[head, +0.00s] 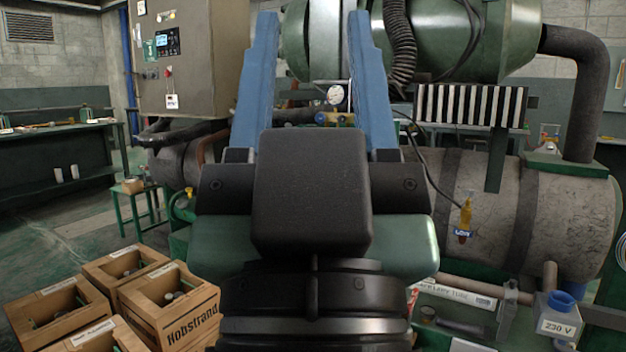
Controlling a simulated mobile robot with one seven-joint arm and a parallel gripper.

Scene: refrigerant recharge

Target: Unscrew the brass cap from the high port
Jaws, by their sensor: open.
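My gripper (312,20) is in the middle of the head view, with its two blue fingers wide apart and nothing held between them. It points away toward the machine. A round white-faced gauge (334,95) shows in the gap between the fingers, with small brass and blue fittings (322,118) just below it. I cannot tell whether one of these is the high port or its brass cap. A brass port (466,210) with a blue label that seems to read LOW stands on the grey tank at the right. My gripper and wrist hide part of the machine.
A control cabinet (195,55) stands at the upper left. A green tank (450,42) and dark pipe (590,90) are at the upper right, above a grey tank (565,210). Wooden crates (170,305) sit at the lower left. A green stool (140,205) and workbench (60,130) stand further back.

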